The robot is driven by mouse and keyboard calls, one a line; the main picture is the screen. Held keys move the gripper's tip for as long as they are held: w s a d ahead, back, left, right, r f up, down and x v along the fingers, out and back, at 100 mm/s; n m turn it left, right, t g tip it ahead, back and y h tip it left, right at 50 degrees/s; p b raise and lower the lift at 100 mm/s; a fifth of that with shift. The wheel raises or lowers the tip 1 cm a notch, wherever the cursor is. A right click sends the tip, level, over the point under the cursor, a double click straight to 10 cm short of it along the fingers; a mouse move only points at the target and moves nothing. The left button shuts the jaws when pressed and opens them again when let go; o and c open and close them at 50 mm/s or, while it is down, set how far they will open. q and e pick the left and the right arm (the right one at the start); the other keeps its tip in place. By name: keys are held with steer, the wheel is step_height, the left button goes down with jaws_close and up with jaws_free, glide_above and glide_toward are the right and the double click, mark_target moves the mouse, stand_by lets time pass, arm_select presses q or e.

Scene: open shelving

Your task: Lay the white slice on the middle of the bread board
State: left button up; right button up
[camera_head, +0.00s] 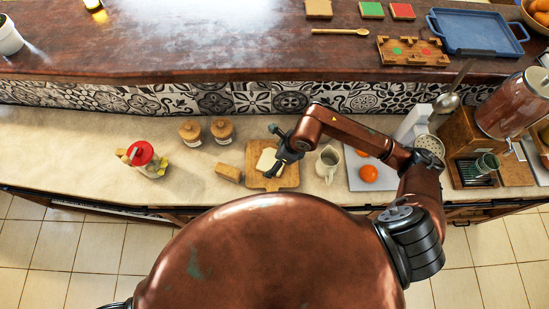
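The wooden bread board (289,179) lies on the pale counter in front of my body. The white slice (265,159) shows over the board's middle, a little left of my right gripper. My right gripper (272,149) is over the board with its two dark fingers spread apart. One finger reaches past the board's far edge and the other is near the slice's right side. The gripper hides part of the board. I cannot tell whether a finger touches the slice. My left gripper is not in view.
A bread loaf (228,172) lies left of the board, with two lidded jars (222,131) behind it. A pitcher (328,163) stands close on the right, then a tray with orange fruit (368,173).

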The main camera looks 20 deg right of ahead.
steer(key=shift+r, duration=0.1)
steer(key=v, duration=1.2)
steer(key=shift+b, duration=0.35)
